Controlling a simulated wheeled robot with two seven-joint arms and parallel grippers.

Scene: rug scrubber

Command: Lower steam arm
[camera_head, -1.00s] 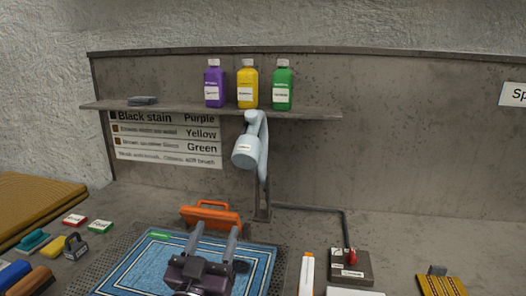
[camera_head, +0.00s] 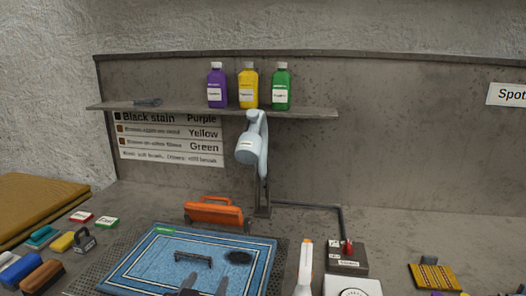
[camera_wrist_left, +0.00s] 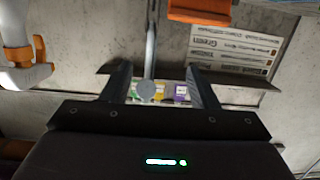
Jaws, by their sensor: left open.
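The steam arm (camera_head: 264,150) is pale blue, with a rounded head (camera_head: 247,150). It stands raised in front of the shelf on a dark post (camera_head: 263,203). In the left wrist view, a grey disc (camera_wrist_left: 146,90) between my fingers looks like its head, seen at a distance. My left gripper (camera_head: 204,290) shows only its fingertips at the bottom edge, low over the rug and well short of the arm. In the wrist view its fingers (camera_wrist_left: 160,88) are apart and empty. My right gripper is not in view.
A blue rug (camera_head: 122,277) with a dark stain (camera_head: 238,258) and a dark handle (camera_head: 193,257) lies in front. An orange tool (camera_head: 213,212) sits behind it. Right are a white-and-orange tool (camera_head: 305,268) and a red-knobbed box (camera_head: 347,258). Bottles (camera_head: 248,88) stand on the shelf (camera_head: 180,110).

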